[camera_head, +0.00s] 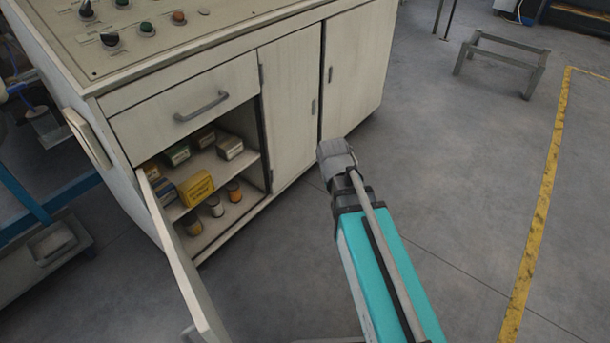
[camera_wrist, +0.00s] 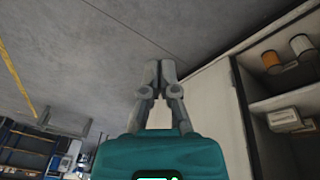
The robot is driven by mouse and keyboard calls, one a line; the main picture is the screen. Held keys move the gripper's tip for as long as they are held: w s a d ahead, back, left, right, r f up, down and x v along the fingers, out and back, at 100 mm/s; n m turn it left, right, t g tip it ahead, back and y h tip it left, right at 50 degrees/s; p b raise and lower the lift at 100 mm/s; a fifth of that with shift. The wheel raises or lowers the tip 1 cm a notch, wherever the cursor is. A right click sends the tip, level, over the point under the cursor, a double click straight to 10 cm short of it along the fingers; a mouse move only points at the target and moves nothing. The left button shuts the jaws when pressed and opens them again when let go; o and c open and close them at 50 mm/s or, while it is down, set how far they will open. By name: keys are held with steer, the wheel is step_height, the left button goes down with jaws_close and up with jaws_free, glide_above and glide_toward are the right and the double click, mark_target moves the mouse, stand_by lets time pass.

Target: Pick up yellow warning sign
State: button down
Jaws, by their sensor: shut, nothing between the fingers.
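A yellow box-like sign with dark lettering (camera_head: 196,188) stands on the middle shelf inside the open cupboard in the head view. It is the only yellow lettered thing of that kind I see, and I cannot make out the wording. It is not visible in the wrist view. My gripper (camera_wrist: 160,72) is shut and empty, its two grey fingers together in front of the cupboard. In the head view my arm stands to the right of the open compartment, clear of the sign.
The cupboard's open door (camera_head: 182,262) swings out at the lower left. Cans (camera_head: 215,206) stand on the lower shelf, and small boxes (camera_head: 230,147) share the sign's shelf. A closed drawer (camera_head: 190,105) sits above.

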steer(key=s+d+r+g+y+p, duration=0.1)
steer(key=s+d+r+g+p, duration=0.1)
steer(key=s+d, duration=0.3)
steer(key=shift+s+d+r, duration=0.2)
steer(key=shift+s+d, duration=0.2)
steer(key=shift+s, duration=0.8)
